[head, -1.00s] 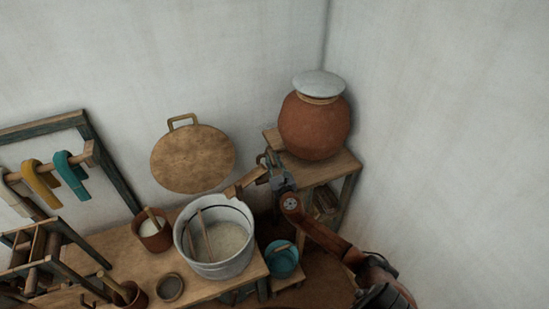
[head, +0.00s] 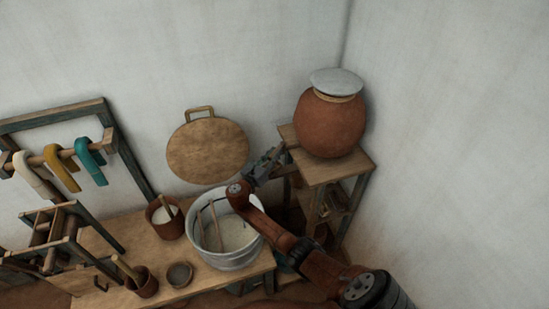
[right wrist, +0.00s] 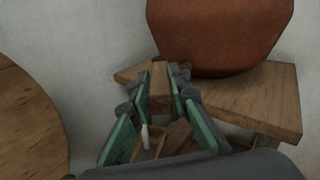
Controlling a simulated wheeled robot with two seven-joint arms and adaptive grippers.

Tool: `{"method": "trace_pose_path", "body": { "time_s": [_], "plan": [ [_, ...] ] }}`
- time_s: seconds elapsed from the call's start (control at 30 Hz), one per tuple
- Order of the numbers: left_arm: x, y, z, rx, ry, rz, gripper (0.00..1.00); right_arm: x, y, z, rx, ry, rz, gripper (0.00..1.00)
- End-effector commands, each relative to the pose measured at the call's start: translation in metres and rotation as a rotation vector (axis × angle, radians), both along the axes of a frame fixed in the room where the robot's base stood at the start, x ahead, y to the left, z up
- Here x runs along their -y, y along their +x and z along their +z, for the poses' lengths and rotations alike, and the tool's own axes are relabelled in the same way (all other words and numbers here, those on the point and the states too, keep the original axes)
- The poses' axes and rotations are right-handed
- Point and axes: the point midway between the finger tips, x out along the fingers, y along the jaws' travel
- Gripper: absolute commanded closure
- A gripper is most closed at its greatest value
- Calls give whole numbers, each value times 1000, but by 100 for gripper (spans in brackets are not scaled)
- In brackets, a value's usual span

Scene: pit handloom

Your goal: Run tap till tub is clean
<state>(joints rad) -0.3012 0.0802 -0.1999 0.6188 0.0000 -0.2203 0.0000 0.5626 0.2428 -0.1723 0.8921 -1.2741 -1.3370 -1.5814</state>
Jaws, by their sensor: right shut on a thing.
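The pale grey tub (head: 228,261) stands on the low bench, with whitish contents and a stick leaning inside it. A large clay jar (head: 330,124) with a pale lid stands on a wooden stand to its right. My right gripper (head: 274,158) is beside the jar's stand, above and behind the tub. In the right wrist view its green-padded fingers (right wrist: 166,100) are around a small wooden piece (right wrist: 160,76) in front of the jar, which seems to be part of the tap. My arm hides the spout and part of the tub's rim. My left gripper is out of view.
The wooden stand (head: 320,173) and the wall bound the right side. A round wooden lid (head: 207,151) leans on the wall. A brown pot (head: 170,228) and a small bowl (head: 179,275) sit on the bench (head: 130,240). Coloured yarn hanks hang at left.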

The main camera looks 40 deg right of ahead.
Motion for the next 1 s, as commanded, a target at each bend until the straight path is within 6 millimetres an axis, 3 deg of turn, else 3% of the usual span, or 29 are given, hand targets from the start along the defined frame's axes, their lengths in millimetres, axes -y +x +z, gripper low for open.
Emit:
{"method": "trace_pose_path", "body": {
  "time_s": [0.2, 0.7, 0.73, 1.0],
  "plan": [
    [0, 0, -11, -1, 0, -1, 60, -2, 5, -1, 0, 1, -61, 100],
    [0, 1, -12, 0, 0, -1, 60, -1, 6, 1, 2, 0, -80, 100],
    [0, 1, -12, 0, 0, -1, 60, -1, 6, 1, 2, 0, -79, 82],
    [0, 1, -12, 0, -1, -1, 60, -1, 6, 1, 2, 1, -81, 65]
  ]
}}
